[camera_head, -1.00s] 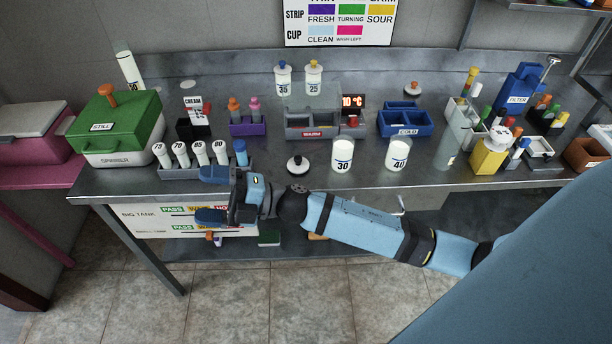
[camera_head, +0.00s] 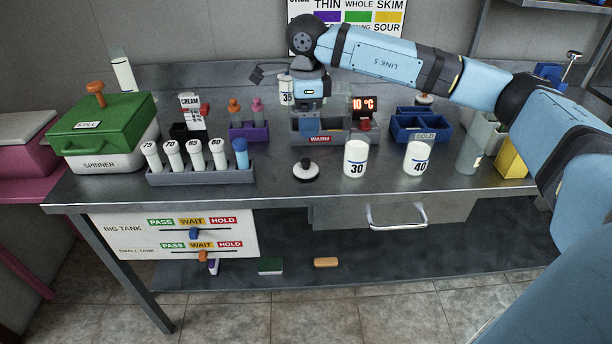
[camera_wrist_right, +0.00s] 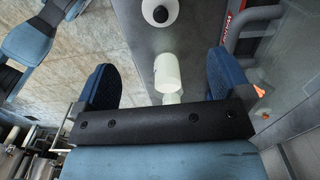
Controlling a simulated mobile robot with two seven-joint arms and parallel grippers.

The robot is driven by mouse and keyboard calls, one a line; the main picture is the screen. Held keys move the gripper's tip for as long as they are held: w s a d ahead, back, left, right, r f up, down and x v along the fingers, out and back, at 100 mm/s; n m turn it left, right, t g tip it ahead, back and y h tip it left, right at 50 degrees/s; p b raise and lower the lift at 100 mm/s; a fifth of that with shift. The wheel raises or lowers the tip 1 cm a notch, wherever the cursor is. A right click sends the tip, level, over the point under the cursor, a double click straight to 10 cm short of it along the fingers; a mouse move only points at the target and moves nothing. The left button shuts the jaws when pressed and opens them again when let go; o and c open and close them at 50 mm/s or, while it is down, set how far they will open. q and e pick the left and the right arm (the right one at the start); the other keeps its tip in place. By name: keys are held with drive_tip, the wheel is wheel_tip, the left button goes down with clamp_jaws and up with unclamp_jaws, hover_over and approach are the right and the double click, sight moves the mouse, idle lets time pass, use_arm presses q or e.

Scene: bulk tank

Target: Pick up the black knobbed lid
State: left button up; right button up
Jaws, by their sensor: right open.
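The black knobbed lid (camera_head: 306,170), a white disc with a black knob, lies on the metal bench, left of the white 30 jar (camera_head: 356,160). It also shows in the right wrist view (camera_wrist_right: 160,13), at the top edge. My right gripper (camera_head: 308,98) is above the bench, behind the lid and in front of the 35 jar. Its fingertips are hard to make out in the head view. In the right wrist view the right gripper (camera_wrist_right: 161,66) has its two blue fingers wide apart, empty. My left gripper does not show.
A rack of several white tubes (camera_head: 200,172) stands left of the lid. The WARM tray (camera_head: 336,137) is behind it and the 40 jar (camera_head: 417,159) farther right. The bench in front of the lid is clear. A drawer handle (camera_head: 398,217) juts out below.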

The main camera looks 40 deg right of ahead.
sight(306, 160)
wheel_tip(306, 160, down, 14)
drive_tip(key=shift+w+r+b, duration=0.1)
drive_tip(key=shift+r+b, duration=0.15)
drive_tip(key=shift+b, duration=0.5)
drive_tip(key=c, duration=1)
